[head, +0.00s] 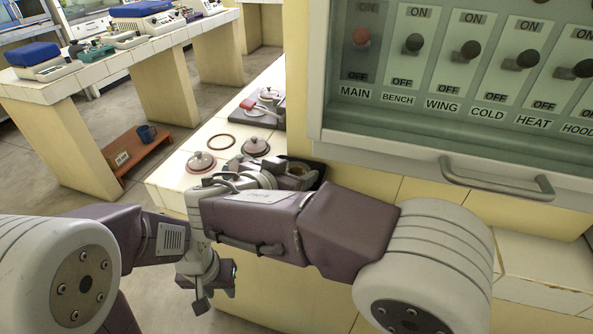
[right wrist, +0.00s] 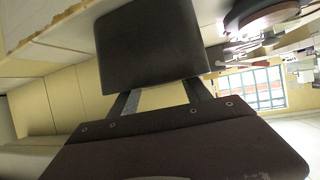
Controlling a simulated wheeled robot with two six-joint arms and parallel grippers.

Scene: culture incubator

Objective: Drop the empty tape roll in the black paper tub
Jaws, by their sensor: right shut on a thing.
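My right gripper (head: 285,171) is partly hidden behind my own right arm and wrist, over the front counter.
Two knobbed lids (head: 200,162) and a thin brown ring (head: 222,142) lie on the counter (head: 170,174). A switch panel (head: 460,70) with a handle (head: 497,180) stands close on the right. A side bench (head: 95,80) with instruments is at the left. Floor between is open.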

